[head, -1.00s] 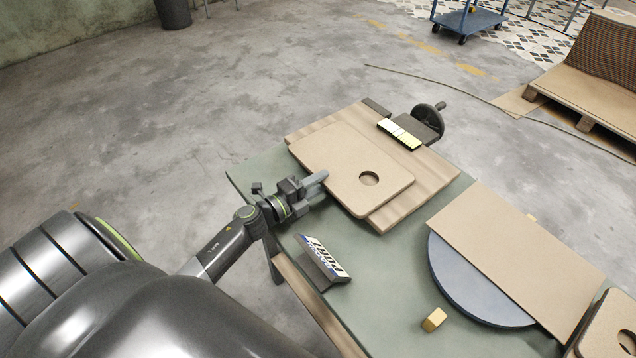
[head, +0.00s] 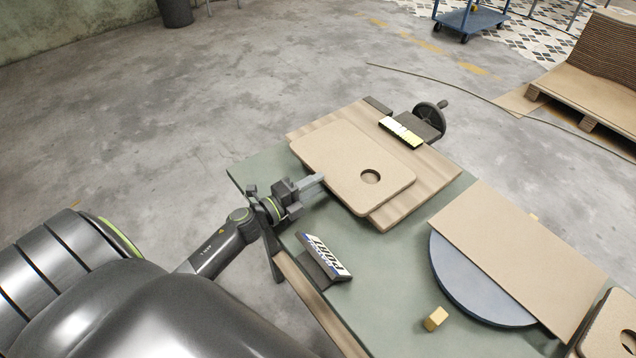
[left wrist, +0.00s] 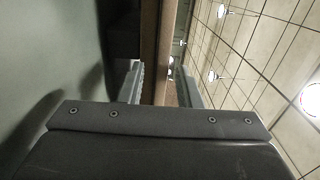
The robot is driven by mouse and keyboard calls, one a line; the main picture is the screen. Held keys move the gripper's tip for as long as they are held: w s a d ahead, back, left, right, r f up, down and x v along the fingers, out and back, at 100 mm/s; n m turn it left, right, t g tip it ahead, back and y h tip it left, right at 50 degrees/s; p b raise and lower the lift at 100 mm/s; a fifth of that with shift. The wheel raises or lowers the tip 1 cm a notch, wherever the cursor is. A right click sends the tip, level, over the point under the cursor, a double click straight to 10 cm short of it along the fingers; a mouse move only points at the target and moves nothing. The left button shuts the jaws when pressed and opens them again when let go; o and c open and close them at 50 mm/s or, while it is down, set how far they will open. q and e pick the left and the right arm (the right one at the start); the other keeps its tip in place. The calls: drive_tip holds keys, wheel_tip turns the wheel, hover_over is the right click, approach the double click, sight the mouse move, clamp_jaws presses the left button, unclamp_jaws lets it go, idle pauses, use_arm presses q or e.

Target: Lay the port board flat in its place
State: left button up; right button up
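A tan board with rounded corners and a round hole (head: 345,160), which I take as the port board, lies on a larger wavy tan board (head: 408,205) on the green table. A tilted "PORT" sign (head: 326,258) stands in front of it. My left gripper (head: 318,181) is at the near left edge of the holed board. In the left wrist view a brown board edge (left wrist: 158,50) runs between the two fingers (left wrist: 160,88), which stand apart. I cannot tell whether they touch it. My right gripper is not in view.
A plain tan board (head: 520,260) lies over a blue-grey disc (head: 460,285) at the right. A small yellow block (head: 435,318) sits near it. A black handwheel clamp (head: 428,120) with a light label stands behind the wavy board. Another holed board (head: 608,330) is cut off bottom right.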

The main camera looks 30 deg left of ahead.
use_arm(q)
drive_tip(key=shift+b+v, duration=0.45)
drive_tip(key=shift+v, duration=1.7)
drive_tip(key=shift+o, duration=0.2)
drive_tip(key=o, duration=0.5)
drive_tip(key=shift+o, duration=0.2)
drive_tip(key=shift+s+a+f, duration=0.1)
drive_tip(key=shift+s, duration=0.1)
drive_tip(key=b+v, duration=0.2)
drive_tip(key=v, duration=0.5)
drive_tip(key=shift+s+a+b, duration=0.1)
drive_tip(key=shift+s+b, duration=0.2)
drive_tip(key=shift+s, duration=0.05)
drive_tip(key=v, duration=0.9)
drive_tip(key=shift+p, duration=0.4)
